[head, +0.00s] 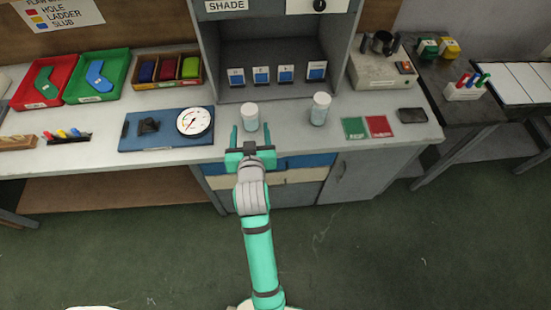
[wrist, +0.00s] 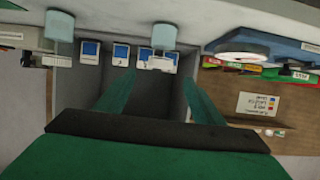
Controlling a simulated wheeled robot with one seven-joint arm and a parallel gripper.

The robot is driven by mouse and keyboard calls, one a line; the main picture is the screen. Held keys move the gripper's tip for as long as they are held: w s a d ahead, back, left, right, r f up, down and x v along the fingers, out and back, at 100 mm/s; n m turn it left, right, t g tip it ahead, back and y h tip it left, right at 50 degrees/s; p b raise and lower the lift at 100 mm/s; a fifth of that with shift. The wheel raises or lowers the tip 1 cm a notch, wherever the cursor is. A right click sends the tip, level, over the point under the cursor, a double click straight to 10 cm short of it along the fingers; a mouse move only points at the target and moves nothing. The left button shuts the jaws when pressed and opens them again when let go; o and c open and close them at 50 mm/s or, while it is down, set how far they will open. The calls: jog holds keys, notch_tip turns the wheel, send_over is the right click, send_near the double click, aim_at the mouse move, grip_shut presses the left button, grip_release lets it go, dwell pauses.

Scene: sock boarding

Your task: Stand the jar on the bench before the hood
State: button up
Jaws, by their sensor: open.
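Two pale jars with white lids stand upright on the bench in front of the hood. The nearer-left jar (head: 250,117) is just ahead of my gripper (head: 251,128); I cannot tell whether it is partly between the fingertips. My gripper is open, with its green fingers spread and pointing towards this jar. The other jar (head: 320,108) stands to the right. The wrist view is upside down: the first jar (wrist: 164,37) is beyond the gap between the fingers (wrist: 153,80), and the second jar (wrist: 59,25) is at upper left. The hood (head: 278,55) stands behind.
A round dial gauge (head: 195,122) on a blue board (head: 137,141) lies left of my gripper. Green (head: 355,128) and red (head: 379,126) cards and a dark flat object (head: 412,115) lie right. Several blue-and-white cards stand in the hood. Red (head: 62,77) and green (head: 117,73) trays are at left.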

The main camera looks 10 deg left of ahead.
jog(key=s+d+f+h, duration=0.1)
jog(key=s+d+f, duration=0.45)
jog(key=s, duration=0.25)
jog(key=s+d+f+h, duration=0.1)
jog(key=s+d+f, duration=0.3)
jog(key=s+d, duration=0.25)
jog(key=s+d+r+m+t+h, duration=0.1)
jog(key=s+d, duration=0.1)
jog(key=s, duration=0.8)
jog(key=s+d+r+m+t, duration=0.1)
jog(key=s+d+r+m, duration=0.1)
jog(key=s, duration=0.8)
jog(key=shift+d+r+h, duration=0.15)
jog(key=shift+r+h, duration=0.1)
jog(key=shift+h, duration=0.15)
